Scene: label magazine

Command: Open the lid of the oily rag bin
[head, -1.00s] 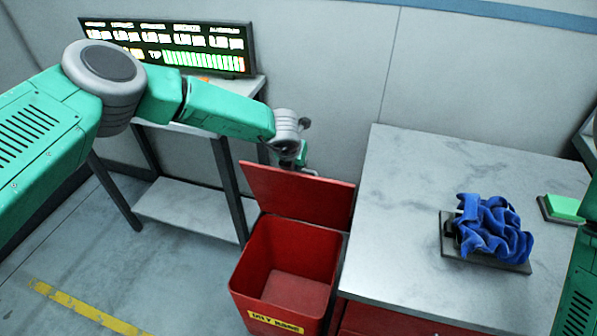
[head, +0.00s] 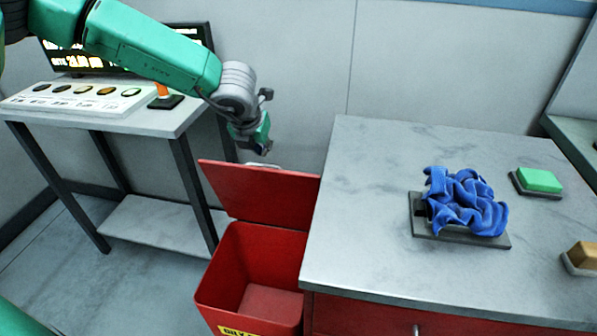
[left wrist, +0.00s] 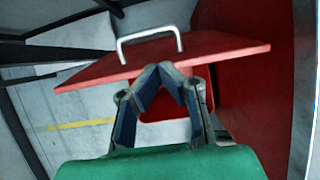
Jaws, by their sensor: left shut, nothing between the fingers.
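The red oily rag bin (head: 222,290) stands on the floor left of the workbench, with a yellow label on its front. Its red lid (head: 262,196) is raised and leans back at the rear edge, so the empty-looking inside shows. In the left wrist view the lid (left wrist: 235,50) carries a metal handle (left wrist: 150,36). My left gripper (head: 266,148) is just above and behind the lid's top edge. In the left wrist view its fingertips (left wrist: 165,68) are together with nothing between them; I cannot tell whether they touch the lid. My right gripper is not in view.
A grey-topped workbench (head: 350,230) is right of the bin. It holds a blue rag (head: 462,205) on a dark tray, a green block (head: 540,180) and a tan block (head: 582,256). A side table (head: 150,120) stands at left.

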